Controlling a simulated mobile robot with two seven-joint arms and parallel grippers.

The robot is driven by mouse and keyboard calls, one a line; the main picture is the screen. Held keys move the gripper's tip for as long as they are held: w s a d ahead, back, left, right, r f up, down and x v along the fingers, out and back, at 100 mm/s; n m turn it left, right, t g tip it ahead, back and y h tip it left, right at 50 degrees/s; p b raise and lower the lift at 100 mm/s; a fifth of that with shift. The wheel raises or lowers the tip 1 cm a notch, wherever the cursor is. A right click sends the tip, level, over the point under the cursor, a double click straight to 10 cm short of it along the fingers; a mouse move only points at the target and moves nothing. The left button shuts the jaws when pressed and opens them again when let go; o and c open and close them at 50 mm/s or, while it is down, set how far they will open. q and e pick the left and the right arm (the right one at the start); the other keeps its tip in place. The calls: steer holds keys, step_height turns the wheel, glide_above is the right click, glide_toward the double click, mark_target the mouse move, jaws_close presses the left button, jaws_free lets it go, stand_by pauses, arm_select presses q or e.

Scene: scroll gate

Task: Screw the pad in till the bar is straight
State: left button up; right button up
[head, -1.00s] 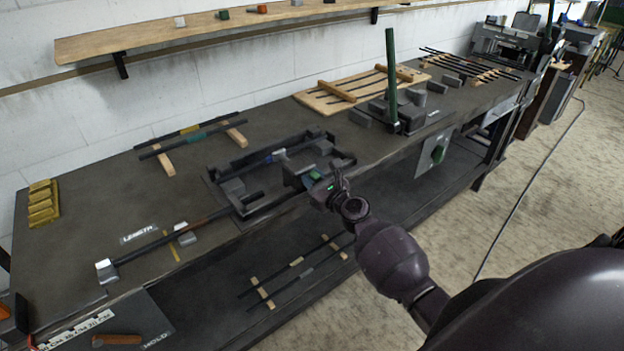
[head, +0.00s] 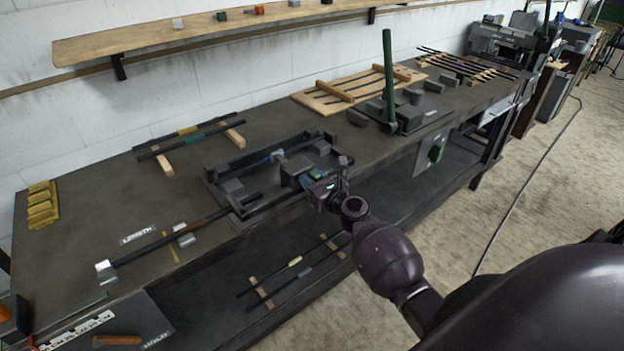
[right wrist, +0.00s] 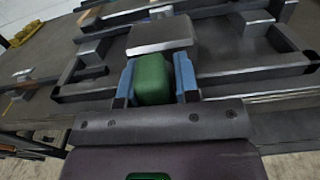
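A dark rectangular jig (head: 222,203) lies on the workbench. I cannot tell whether the bar is bent. A grey block, seemingly the pad (head: 290,168), sits at the jig's near side; it shows large in the right wrist view (right wrist: 162,35). A green block (right wrist: 152,79) sits just in front of it. My right gripper (head: 322,183) has its blue fingers on both sides of the green block, apparently touching it (right wrist: 155,80). My left gripper is not in view.
A long rod (head: 170,240) lies left of the jig. Spare bars (head: 190,138) rest on wooden strips behind it. A green post (head: 388,75) stands on a grey base to the right. Gold bars (head: 42,205) lie far left. Bare bench (head: 90,190) lies between.

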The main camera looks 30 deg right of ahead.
steer(key=o, duration=0.3)
steer(key=shift+s, duration=0.1)
steer(key=s, duration=1)
steer(key=shift+s+d, duration=0.35)
steer(key=shift+d, duration=0.1)
